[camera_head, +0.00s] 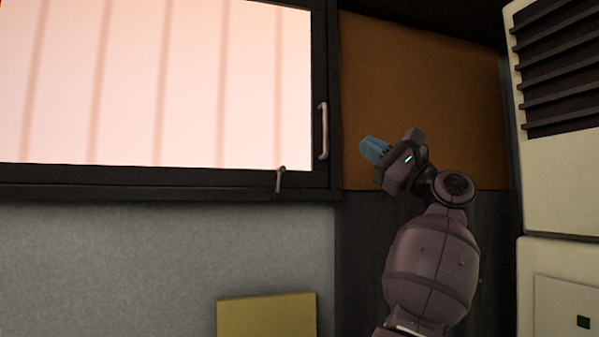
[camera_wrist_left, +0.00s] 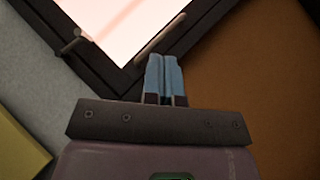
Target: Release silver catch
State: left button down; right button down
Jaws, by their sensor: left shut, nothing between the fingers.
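A small silver catch (camera_head: 280,179) sits on the lower dark frame of a bright window (camera_head: 150,85), standing roughly upright. It also shows in the left wrist view (camera_wrist_left: 72,41) at the upper left. A longer pale handle (camera_head: 323,131) runs vertically on the right side of the frame, and it shows in the left wrist view (camera_wrist_left: 160,38) just beyond the fingertips. My left gripper (camera_head: 370,147) has blue fingers pressed together with nothing between them. In the head view it appears right of the handle, in front of the orange panel, apart from the catch. My right gripper is not in view.
An orange-brown panel (camera_head: 425,85) fills the wall right of the window. A white vented cabinet (camera_head: 560,180) stands at the far right. A yellow block (camera_head: 266,316) is at the bottom, before a grey wall (camera_head: 130,260). The space before the window looks clear.

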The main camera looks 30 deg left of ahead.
pick_arm(q)
notch_tip(320, 180, down, 6)
jog(key=a+n+g+h, duration=0.1)
jog(key=n+h, duration=0.4)
jog(key=n, duration=0.2)
jog(key=shift+a+n, duration=0.3)
jog(key=shift+a, duration=0.05)
jog(key=p, duration=0.2)
send_near(279, 182)
jog(key=w+a+r, duration=0.3)
jog(key=w, duration=0.1)
jog(key=s+a, duration=0.1)
jog(key=s+a+r+p, duration=0.1)
jog(key=s, duration=0.1)
jog(key=shift+s+a, duration=0.2)
jog(key=shift+s, duration=0.05)
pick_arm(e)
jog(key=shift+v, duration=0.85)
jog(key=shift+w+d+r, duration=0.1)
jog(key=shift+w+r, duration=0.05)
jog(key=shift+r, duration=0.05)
